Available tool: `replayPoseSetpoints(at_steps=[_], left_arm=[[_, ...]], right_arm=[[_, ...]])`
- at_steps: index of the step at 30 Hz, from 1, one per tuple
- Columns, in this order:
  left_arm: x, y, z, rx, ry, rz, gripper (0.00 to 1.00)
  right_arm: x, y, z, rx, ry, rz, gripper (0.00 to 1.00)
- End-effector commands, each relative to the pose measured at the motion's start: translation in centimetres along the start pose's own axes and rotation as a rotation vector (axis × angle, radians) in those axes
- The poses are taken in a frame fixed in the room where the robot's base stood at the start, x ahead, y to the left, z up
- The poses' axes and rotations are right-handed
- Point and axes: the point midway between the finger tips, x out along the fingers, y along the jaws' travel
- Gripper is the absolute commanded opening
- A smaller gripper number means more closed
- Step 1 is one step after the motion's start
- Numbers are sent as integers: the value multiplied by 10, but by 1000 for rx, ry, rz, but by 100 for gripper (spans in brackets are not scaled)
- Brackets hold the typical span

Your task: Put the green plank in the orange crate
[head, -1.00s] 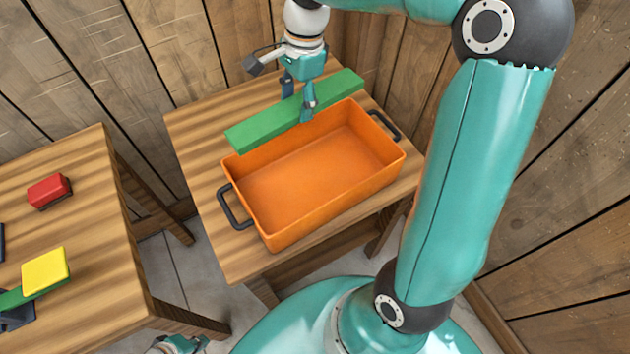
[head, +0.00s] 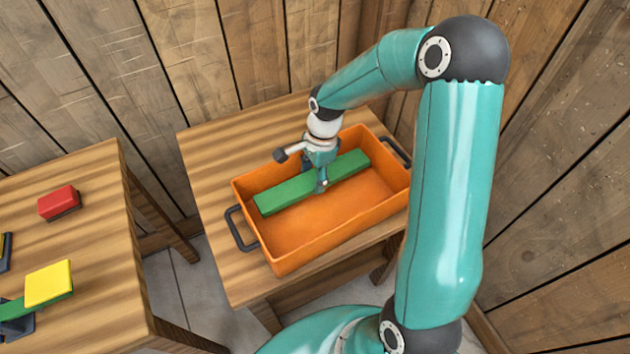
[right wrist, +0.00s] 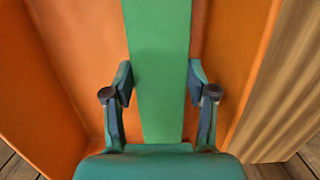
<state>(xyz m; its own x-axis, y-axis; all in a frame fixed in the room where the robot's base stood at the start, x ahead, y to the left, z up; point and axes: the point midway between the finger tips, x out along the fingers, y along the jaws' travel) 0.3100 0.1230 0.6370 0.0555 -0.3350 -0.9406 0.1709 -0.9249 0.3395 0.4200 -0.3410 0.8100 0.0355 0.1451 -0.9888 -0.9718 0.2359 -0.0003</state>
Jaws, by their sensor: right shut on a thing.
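The green plank (head: 285,192) lies lengthwise within the walls of the orange crate (head: 330,240), near its far long side. I cannot tell whether it touches the crate floor. My right gripper (head: 318,178) comes down from above and is shut on the plank near its middle; its far finger is mostly hidden in the head view. In the right wrist view, the two fingers (right wrist: 160,88) stand on either side of the plank (right wrist: 158,50), with orange crate surfaces (right wrist: 50,85) around it. My left gripper is not in view.
The crate stands on a wooden table (head: 205,165) and has dark handles at both ends. Another table (head: 95,220) at the left holds a red block (head: 58,201) and a yellow block (head: 49,282) on a green piece. Plank walls stand close behind and to the right.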

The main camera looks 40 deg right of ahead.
Motion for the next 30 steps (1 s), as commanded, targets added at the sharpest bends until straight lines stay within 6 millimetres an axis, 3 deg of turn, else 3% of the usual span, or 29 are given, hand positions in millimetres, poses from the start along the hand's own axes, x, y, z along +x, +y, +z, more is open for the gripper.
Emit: replayPoseSetpoints(at_steps=[6,17,18,19,20,30], left_arm=[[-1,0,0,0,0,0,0],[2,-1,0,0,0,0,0],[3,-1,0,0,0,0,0],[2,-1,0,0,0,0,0],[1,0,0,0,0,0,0],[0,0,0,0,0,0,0]], right_arm=[[29,1,-4,2,-1,4,14],[33,0,-5,2,0,0,14],[33,0,-6,2,0,1,58],[32,0,-5,2,0,1,63],[32,0,-5,2,0,1,67],[30,1,-5,2,0,1,67]])
